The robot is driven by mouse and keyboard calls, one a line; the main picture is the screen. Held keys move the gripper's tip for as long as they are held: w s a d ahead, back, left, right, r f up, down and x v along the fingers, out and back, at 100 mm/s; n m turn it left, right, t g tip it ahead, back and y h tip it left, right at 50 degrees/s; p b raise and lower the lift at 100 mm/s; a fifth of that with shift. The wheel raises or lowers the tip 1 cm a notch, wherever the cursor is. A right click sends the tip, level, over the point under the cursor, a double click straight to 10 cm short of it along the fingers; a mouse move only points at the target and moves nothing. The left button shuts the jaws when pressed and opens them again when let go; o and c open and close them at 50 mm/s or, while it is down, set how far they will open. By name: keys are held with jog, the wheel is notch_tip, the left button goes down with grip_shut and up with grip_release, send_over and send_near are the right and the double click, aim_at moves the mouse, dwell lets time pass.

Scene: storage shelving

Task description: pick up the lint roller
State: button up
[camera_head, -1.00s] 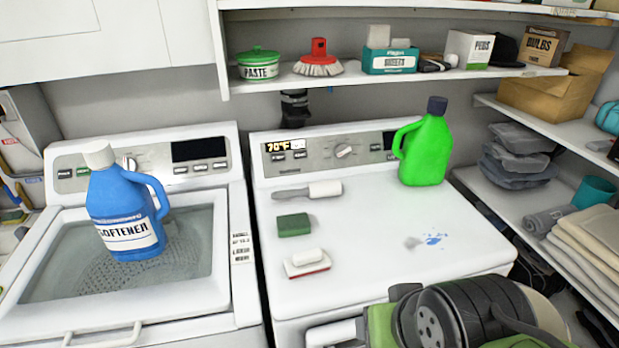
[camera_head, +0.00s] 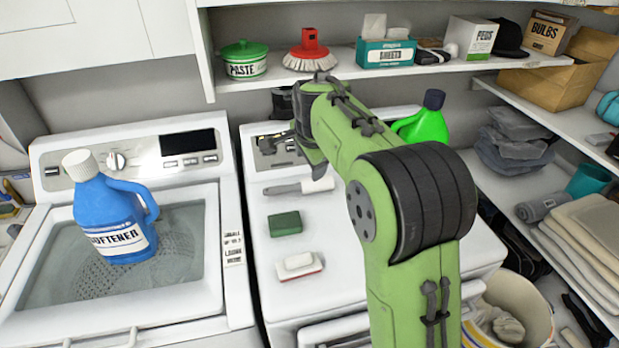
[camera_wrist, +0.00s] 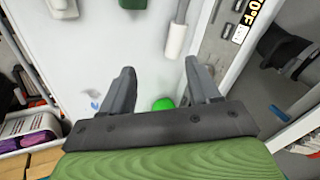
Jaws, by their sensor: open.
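The lint roller (camera_head: 318,184) lies on top of the right-hand white machine, near its control panel. Its white roller points right and its grey handle points left; my arm stands close in front of its right end. In the wrist view the lint roller (camera_wrist: 175,40) is at the top, beyond my fingertips and right of centre, with its handle running off the top edge. My gripper (camera_wrist: 158,78) is open with nothing between its fingers.
A green sponge (camera_head: 286,223) and a white-and-red brush (camera_head: 298,265) lie nearer the front. A green bottle (camera_head: 431,122) stands right of my arm. A blue softener bottle (camera_head: 112,215) stands on the left machine. A loaded shelf (camera_head: 345,73) hangs above.

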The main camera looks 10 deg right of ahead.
jog(key=w+a+f+m+p, duration=0.1)
jog(key=w+f+m+p, duration=0.1)
jog(key=w+f+m, duration=0.6)
jog(key=n, duration=0.2)
send_over(298, 185)
jog(key=s, duration=0.2)
jog(key=f, duration=0.8)
jog(key=shift+s+a+f+p, duration=0.2)
jog(key=shift+a+p, duration=0.1)
jog(key=shift+p, duration=0.1)
jog(key=p+x, duration=0.1)
jog(key=x, duration=0.4)
jog(key=shift+d+f, duration=0.2)
jog(key=shift+f, duration=0.05)
jog(key=shift+s, duration=0.1)
jog(key=shift+c, duration=0.3)
jog(key=c, duration=0.7)
jog(key=shift+o, duration=0.2)
notch_tip(298, 185, up, 10)
jog(key=shift+p, duration=0.45)
